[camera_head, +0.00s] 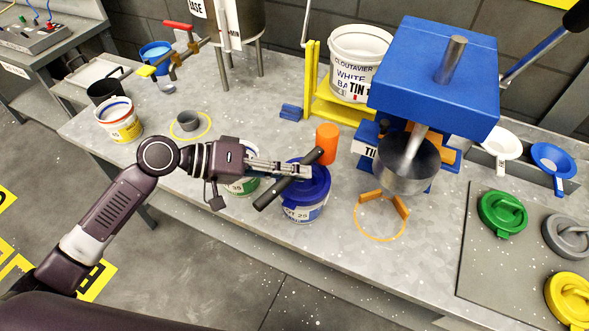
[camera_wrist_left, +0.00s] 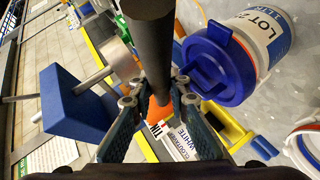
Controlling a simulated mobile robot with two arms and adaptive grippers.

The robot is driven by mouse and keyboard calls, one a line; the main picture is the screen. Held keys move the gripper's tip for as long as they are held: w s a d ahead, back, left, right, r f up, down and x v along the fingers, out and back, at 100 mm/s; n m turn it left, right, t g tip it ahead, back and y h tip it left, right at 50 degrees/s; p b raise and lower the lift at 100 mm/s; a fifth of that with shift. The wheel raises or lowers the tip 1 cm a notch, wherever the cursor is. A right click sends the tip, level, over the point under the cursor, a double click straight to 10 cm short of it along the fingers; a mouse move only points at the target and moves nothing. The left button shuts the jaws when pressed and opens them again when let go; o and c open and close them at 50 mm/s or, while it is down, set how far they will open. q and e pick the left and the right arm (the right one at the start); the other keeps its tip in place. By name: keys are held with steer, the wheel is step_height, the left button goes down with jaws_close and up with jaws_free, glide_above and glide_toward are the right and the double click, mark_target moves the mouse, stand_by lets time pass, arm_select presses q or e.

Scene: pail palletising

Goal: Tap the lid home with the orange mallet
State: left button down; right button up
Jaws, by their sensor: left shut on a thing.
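The pail (camera_head: 302,213), marked LOT 25, stands on the counter with a blue lid (camera_head: 317,186) on top. The lid also shows in the left wrist view (camera_wrist_left: 222,68); I cannot tell whether it is fully seated. My left gripper (camera_head: 300,171) is shut on the black handle (camera_head: 270,195) of the orange mallet. The handle crosses over the lid's left part, tilted up to the right. The orange head (camera_head: 327,138) is behind the lid, apart from it, and is partly hidden in the left wrist view (camera_wrist_left: 176,103). My right gripper is not in view.
A pail with a green label (camera_head: 243,184) is beside my gripper, partly hidden. A white pail (camera_head: 357,58) sits in a yellow stand behind. Loose lids lie at right, including a green one (camera_head: 502,214).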

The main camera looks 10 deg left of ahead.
arm_select(q)
steer(key=shift+f, duration=0.4)
steer(key=shift+r, duration=0.1)
step_height(320, 180, down, 3)
steer(key=shift+r+b, duration=0.1)
steer(key=shift+b, duration=1.05)
step_height(320, 180, up, 5)
steer(key=p, duration=0.5)
steer(key=shift+r, duration=0.15)
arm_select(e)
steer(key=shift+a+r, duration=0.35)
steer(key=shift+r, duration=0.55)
